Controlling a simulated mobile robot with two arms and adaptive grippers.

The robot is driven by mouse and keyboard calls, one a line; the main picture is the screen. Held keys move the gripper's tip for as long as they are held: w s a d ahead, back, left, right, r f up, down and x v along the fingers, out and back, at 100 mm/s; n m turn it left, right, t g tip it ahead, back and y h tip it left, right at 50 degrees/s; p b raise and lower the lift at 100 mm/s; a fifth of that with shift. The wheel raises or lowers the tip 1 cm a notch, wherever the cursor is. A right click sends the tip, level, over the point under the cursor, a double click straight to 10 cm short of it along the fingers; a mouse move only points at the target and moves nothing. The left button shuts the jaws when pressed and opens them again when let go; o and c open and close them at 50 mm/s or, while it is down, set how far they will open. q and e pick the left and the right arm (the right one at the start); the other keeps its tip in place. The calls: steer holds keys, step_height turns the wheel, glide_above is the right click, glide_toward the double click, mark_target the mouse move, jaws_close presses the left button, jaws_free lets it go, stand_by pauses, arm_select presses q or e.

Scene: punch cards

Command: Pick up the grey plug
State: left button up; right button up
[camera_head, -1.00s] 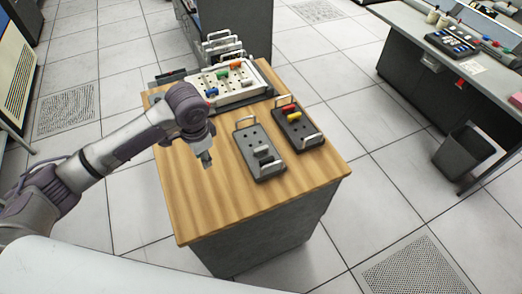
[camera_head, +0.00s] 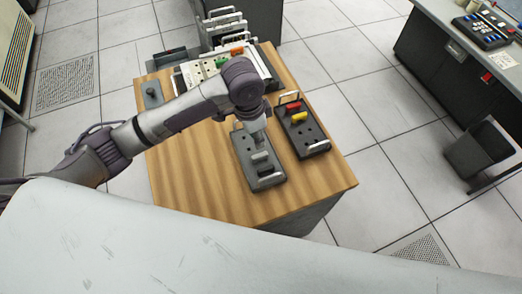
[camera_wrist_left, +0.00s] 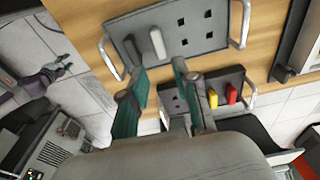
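A light grey plug (camera_head: 260,157) stands upright in the grey board (camera_head: 270,184); it also shows in the left wrist view (camera_wrist_left: 157,43). A dark plug (camera_head: 266,169) stands beside it, and also shows in the wrist view (camera_wrist_left: 132,48). My left gripper (camera_wrist_left: 160,72) is open and empty. Its two fingers point at the grey board, with the light grey plug just past the gap between the tips. In the head view my left gripper (camera_head: 257,133) hangs over the board's far half. My right gripper (camera_wrist_left: 64,64) shows small in the wrist view, over the floor, its fingers apart.
A dark board (camera_head: 313,142) with a red plug (camera_head: 293,106) and a yellow plug (camera_head: 299,117) lies to the right. A white panel (camera_head: 190,72) with coloured plugs lies behind my arm. Wire handles stand at the boards' ends. The wooden top (camera_head: 190,180) is clear at front left.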

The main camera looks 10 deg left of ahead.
arm_select(q)
glide_above(259, 155)
steer(key=f, duration=0.4)
steer(key=shift+s+a, duration=0.1)
steer(key=shift+s, duration=0.2)
steer(key=shift+w+f, duration=0.15)
steer(key=shift+f, duration=0.2)
steer(key=shift+f+p, duration=0.3)
step_height(259, 155, down, 4)
steer(key=shift+f+p, duration=0.15)
steer(key=shift+p, duration=0.5)
steer(key=shift+w+f, duration=0.1)
steer(key=shift+f, duration=0.1)
jaws_close()
arm_select(e)
steer(key=shift+s+r, duration=0.8)
steer(key=shift+r, duration=0.2)
